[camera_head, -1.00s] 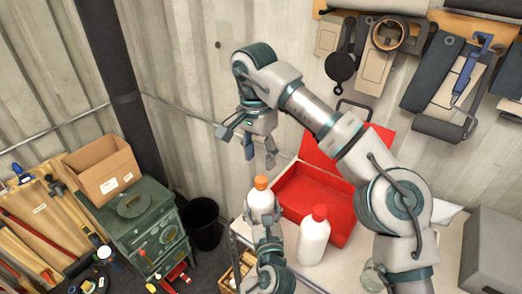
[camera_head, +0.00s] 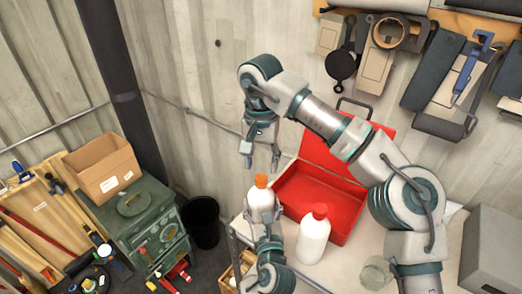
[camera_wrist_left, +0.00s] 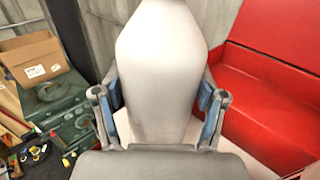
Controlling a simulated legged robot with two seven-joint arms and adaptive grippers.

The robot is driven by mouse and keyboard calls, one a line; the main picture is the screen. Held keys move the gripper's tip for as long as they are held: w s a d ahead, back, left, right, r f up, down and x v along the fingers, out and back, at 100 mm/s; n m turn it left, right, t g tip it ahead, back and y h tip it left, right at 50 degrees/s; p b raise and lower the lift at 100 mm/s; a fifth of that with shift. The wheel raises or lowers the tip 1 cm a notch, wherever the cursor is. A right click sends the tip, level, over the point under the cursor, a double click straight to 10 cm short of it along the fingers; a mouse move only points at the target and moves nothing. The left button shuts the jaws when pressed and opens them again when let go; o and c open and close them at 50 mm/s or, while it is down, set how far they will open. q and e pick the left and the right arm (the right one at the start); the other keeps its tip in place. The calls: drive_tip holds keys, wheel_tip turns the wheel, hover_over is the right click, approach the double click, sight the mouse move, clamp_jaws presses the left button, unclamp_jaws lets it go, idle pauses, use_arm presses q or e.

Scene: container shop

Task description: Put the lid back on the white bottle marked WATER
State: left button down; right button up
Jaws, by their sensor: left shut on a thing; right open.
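A white bottle with an orange top (camera_head: 261,181) is held upright at the front edge of the table. My left gripper (camera_head: 262,217) is shut around its body. In the left wrist view the white bottle (camera_wrist_left: 158,75) fills the space between the blue finger pads. My right gripper (camera_head: 260,160) is open and empty, fingers pointing down, just above the orange top. A second white bottle (camera_head: 312,242) with a red top (camera_head: 320,210) stands on the table to the right. I cannot read WATER on either bottle.
An open red toolbox (camera_head: 345,232) lies behind the bottles on the pale table. A clear glass jar (camera_head: 376,272) stands near my right arm. A grey box (camera_head: 492,250) is at the far right. A black bin (camera_head: 203,222) and green stove (camera_head: 150,228) are left of the table.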

sight(262, 177)
drive_tip(key=shift+d+f, duration=0.1)
drive_tip(key=shift+f, duration=2.3)
